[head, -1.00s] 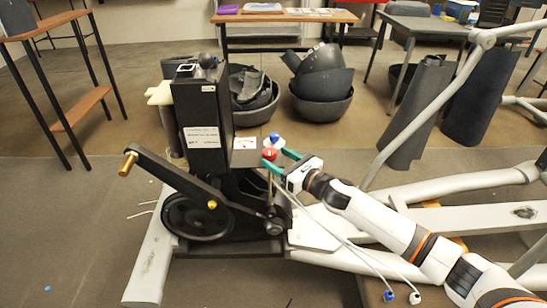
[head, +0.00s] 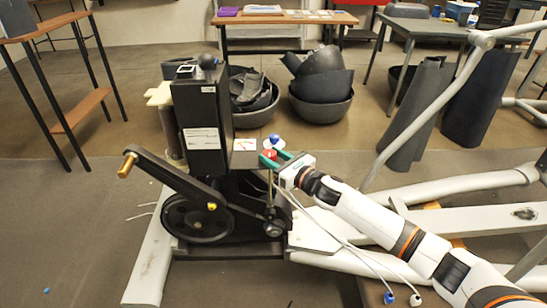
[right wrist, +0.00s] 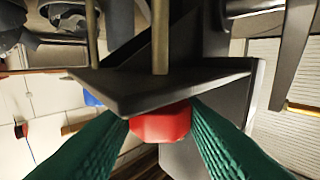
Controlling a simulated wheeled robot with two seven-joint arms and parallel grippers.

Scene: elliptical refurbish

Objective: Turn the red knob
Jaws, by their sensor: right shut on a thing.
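My right gripper (head: 268,156) reaches in from the right with green fingers. In the right wrist view its fingertips (right wrist: 161,116) are on both sides of the red knob and shut on it. The fingers cover part of the knob in the head view. My left gripper is not in view.
A blue knob (head: 274,140) stands just behind the red one. A crank arm (head: 170,172) sticks out left. White cables hang below my right gripper. Dark bins (head: 321,106) stand behind.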

